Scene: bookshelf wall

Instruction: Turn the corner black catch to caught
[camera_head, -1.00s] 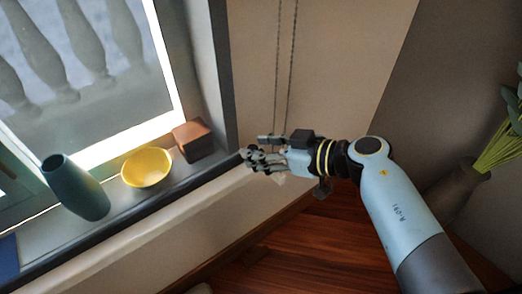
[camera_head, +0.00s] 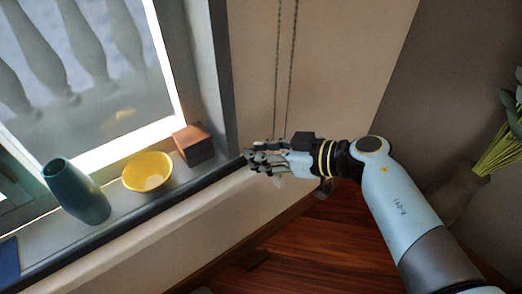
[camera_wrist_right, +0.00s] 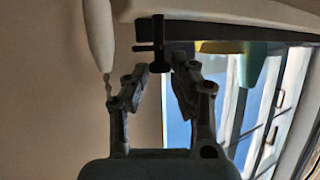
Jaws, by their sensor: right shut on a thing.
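The black catch (camera_wrist_right: 158,38) shows in the right wrist view at the edge of the dark window ledge. It looks like a small upright lever with a crosspiece. My right gripper (camera_wrist_right: 161,72) is shut on it, with the fingertips on either side of its stem. In the head view my right gripper (camera_head: 253,162) is at the right end of the sill, by the window frame corner, and its fingers hide the catch. My left gripper is out of view.
A brown box (camera_head: 194,145), a yellow bowl (camera_head: 147,170) and a teal vase (camera_head: 76,190) stand on the sill (camera_head: 125,212) to the left. A hanging chain (camera_head: 291,70) runs behind my wrist. A pale pull (camera_wrist_right: 98,35) hangs close beside the fingers. A plant (camera_head: 500,150) stands far right.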

